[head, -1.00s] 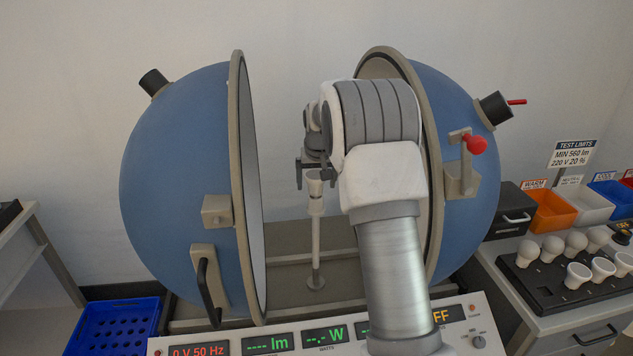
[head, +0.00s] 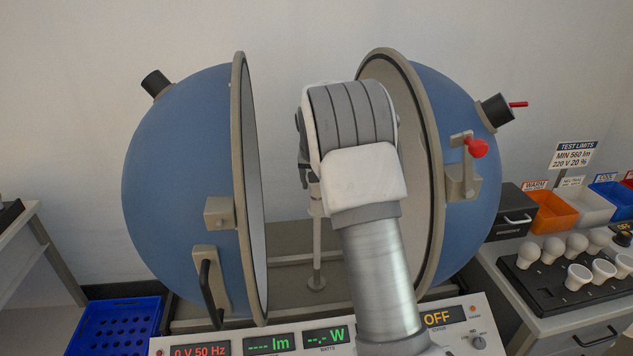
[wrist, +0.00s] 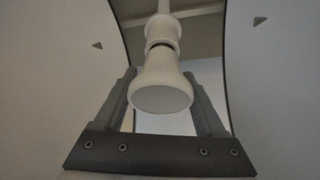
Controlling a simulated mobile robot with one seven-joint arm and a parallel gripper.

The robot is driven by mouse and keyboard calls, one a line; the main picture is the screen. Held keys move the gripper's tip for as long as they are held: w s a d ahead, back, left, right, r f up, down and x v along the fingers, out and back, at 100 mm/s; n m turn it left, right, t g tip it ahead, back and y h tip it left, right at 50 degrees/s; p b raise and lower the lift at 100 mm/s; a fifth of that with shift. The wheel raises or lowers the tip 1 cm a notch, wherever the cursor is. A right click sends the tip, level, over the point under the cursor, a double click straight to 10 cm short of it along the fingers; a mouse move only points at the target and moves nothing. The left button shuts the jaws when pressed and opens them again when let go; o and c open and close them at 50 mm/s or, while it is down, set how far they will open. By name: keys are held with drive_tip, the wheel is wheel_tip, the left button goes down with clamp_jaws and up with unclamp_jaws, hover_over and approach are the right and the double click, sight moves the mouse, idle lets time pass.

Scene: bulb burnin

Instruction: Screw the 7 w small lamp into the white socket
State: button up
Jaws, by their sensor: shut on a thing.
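A small white lamp (wrist: 160,92) with a flared round face sits between the two fingers of my gripper (wrist: 159,74), which is shut on it in the wrist view. Its neck is in line with the white socket (wrist: 162,28). A thin dark band shows between lamp and socket; I cannot tell how far the lamp's base is inside. In the head view, the socket (head: 316,205) stands upright on a slim post between the sphere halves, and my arm hides the lamp and most of my gripper (head: 306,172). No wattage marking is readable on the lamp.
The open blue sphere's left half (head: 180,175) and right half (head: 455,150) flank my arm closely. The control panel (head: 250,345) is in front, its status reading OFF. A black rack (head: 535,285) with several white lamps is at the right, beside coloured bins.

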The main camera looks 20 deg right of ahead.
drive_tip(key=m, duration=0.1)
drive_tip(key=m+g+h+p, duration=0.1)
drive_tip(key=m, duration=0.1)
drive_tip(key=m+p, duration=0.1)
drive_tip(key=m, duration=0.1)
drive_tip(key=shift+s+d, duration=0.25)
drive_tip(key=shift+s, duration=0.1)
drive_tip(key=m+g+p, duration=0.1)
drive_tip(key=m, duration=0.1)
drive_tip(key=m+h+p, duration=0.1)
drive_tip(key=m, duration=0.1)
drive_tip(key=m+g+p, duration=0.1)
drive_tip(key=p, duration=0.1)
drive_tip(key=shift+s+m+g, duration=0.3)
drive_tip(key=shift+m, duration=0.1)
drive_tip(key=m+p, duration=0.1)
drive_tip(key=m, duration=0.1)
drive_tip(key=m+g+p, duration=0.1)
drive_tip(key=m, duration=0.1)
drive_tip(key=m+g+p, duration=0.1)
drive_tip(key=m+p, duration=0.1)
drive_tip(key=shift+s+d, duration=0.15)
drive_tip(key=shift+s, duration=0.15)
drive_tip(key=m, duration=0.1)
drive_tip(key=m+g+p, duration=0.1)
drive_tip(key=m, duration=0.1)
drive_tip(key=shift+s+f+m+y, duration=0.15)
drive_tip(key=shift+s+m+y, duration=0.05)
drive_tip(key=shift+m+y, duration=0.1)
